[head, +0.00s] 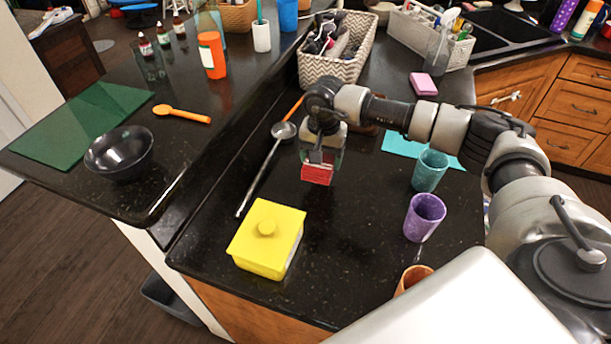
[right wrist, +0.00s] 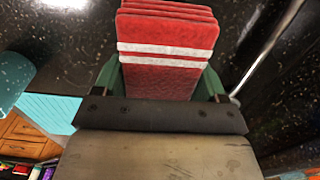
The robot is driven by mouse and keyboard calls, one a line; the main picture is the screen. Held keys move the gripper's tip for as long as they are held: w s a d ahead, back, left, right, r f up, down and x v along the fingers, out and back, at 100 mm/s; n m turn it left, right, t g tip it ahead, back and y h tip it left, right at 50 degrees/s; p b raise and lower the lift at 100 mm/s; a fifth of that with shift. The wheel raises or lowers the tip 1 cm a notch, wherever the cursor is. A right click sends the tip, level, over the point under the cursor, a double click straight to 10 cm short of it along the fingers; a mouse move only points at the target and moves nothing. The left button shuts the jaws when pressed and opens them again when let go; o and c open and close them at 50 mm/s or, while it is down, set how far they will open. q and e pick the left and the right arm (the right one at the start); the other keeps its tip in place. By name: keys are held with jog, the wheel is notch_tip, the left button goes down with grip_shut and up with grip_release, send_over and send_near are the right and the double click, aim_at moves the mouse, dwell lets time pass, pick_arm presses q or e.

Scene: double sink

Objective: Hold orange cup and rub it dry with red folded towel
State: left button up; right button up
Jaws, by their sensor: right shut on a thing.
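My right gripper (head: 321,157) is shut on the red folded towel (head: 317,174) above the black counter. In the right wrist view the towel (right wrist: 167,48) shows red layers with two white stripes, held between the green fingers of the gripper (right wrist: 165,80). The orange cup (head: 413,277) stands near the front edge of the counter, partly hidden behind a white part of my body. The towel is well away from the cup, farther back and to the left. My left gripper is not in view.
A purple cup (head: 424,217) and a teal cup (head: 430,170) stand behind the orange cup. A yellow lidded box (head: 267,238) sits front left. A long ladle (head: 262,174) lies left of the towel. The counter between box and purple cup is clear.

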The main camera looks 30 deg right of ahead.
jog(key=s+d+r+b, duration=0.1)
jog(key=d+r+b, duration=0.1)
jog(key=d+r, duration=0.2)
jog(key=d, duration=0.3)
jog(key=shift+s+d+r, duration=0.15)
jog(key=shift+s+r, duration=0.05)
jog(key=shift+s, duration=0.15)
